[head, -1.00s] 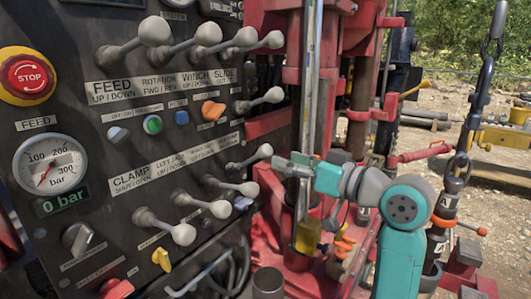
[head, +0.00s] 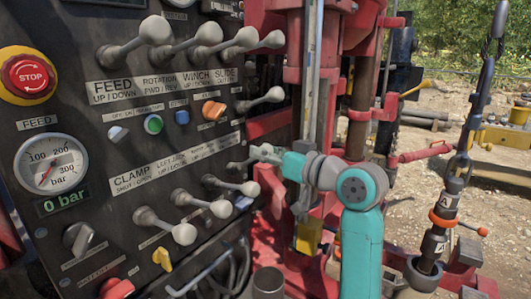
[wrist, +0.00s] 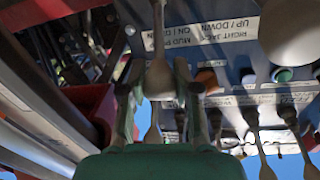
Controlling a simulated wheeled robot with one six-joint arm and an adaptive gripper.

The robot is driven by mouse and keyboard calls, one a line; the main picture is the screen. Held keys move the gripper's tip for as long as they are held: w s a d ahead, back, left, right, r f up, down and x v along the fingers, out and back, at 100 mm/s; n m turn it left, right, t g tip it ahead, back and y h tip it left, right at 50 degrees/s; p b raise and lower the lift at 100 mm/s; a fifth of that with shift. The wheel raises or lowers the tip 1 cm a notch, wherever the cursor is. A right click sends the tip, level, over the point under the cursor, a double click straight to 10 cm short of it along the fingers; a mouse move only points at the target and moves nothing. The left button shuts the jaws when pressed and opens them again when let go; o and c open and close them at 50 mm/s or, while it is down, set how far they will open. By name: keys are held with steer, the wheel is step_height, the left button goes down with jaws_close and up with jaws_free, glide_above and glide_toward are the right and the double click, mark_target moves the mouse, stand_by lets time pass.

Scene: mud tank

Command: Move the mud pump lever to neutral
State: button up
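The mud pump lever (wrist: 158,76) is a grey lever with a rounded knob. In the wrist view it hangs beside a label whose readable part says "MUD P". In the head view its stem (head: 238,164) shows at the right end of the lower lever row, and its knob is hidden by my gripper. My gripper (head: 264,154) reaches in from the right at the knob. In the wrist view my gripper (wrist: 160,82) has one finger on each side of the knob, apart, with narrow gaps showing. Firm contact cannot be made out.
Several similar grey levers stand close by, including a lower-row lever (head: 247,188) just below and an upper one (head: 272,96) above. A red stop button (head: 28,76) is at far left. A red mast frame (head: 290,75) rises behind my gripper.

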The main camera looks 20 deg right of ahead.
jaws_close()
steer(key=shift+s+d+f+m+t+y, duration=0.1)
steer(key=shift+s+d+f+t+y, duration=0.15)
steer(key=shift+f+t, duration=0.45)
steer(key=shift+s+d+f+m+t+y, duration=0.1)
steer(key=shift+s+d+f+t+y, duration=0.2)
steer(key=shift+f, duration=0.65)
steer(key=shift+s+d+f+m+t+y, duration=0.1)
steer(key=shift+s+f+t+y, duration=0.25)
steer(key=shift+f+t, duration=0.4)
steer(key=shift+f, duration=0.1)
steer(key=o, duration=0.7)
jaws_free()
